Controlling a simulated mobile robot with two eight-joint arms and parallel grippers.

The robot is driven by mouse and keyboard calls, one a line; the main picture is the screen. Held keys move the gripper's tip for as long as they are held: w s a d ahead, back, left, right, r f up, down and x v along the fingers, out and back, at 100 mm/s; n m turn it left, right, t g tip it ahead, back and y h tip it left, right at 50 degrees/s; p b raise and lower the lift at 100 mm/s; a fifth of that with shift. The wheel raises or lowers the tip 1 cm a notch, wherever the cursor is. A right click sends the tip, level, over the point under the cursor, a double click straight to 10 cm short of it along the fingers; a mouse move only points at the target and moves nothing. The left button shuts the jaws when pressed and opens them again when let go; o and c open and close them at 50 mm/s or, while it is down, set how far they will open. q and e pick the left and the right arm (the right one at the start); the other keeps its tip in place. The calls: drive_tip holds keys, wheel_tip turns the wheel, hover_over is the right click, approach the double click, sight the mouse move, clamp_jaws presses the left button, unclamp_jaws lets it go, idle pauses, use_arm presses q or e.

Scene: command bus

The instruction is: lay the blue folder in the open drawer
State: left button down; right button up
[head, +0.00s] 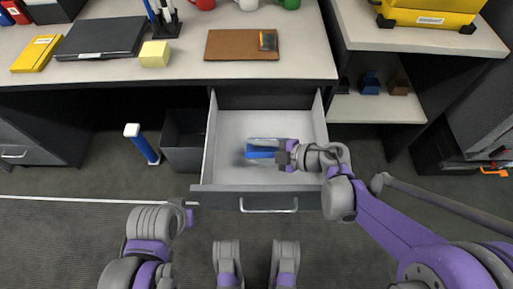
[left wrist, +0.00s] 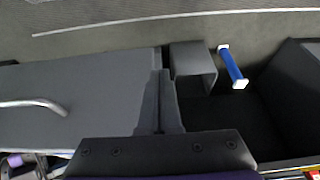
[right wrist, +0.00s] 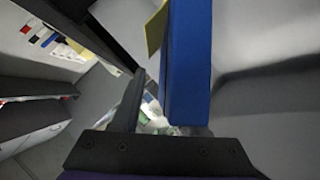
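The blue folder (head: 262,152) is at my right gripper (head: 280,153), over the inside of the open drawer. A shadow shows on the drawer floor beside it. The drawer (head: 225,118) has a pale, otherwise empty inside and a bar handle in front. In the right wrist view the folder (right wrist: 188,60) stands edge-up in front of the camera, a yellow piece beside it. One dark finger shows left of it; the other is hidden. The grip looks shut on the folder. My left gripper (left wrist: 161,75) is empty, its fingers together, outside the drawer at the left.
The desk top (head: 180,70) above the drawer carries a brown board (head: 225,45), a yellow block (head: 155,54) and a black case (head: 100,38). A dark bin (head: 185,140) and a blue-white cylinder (head: 143,146) stand left of the drawer. A shelf (head: 375,108) is at the right.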

drive_tip(key=shift+o, duration=0.7)
drive_tip(key=p+v, duration=0.2)
drive_tip(key=v, duration=0.9)
drive_tip(key=shift+p, duration=0.3)
drive_tip(key=shift+w, duration=0.1)
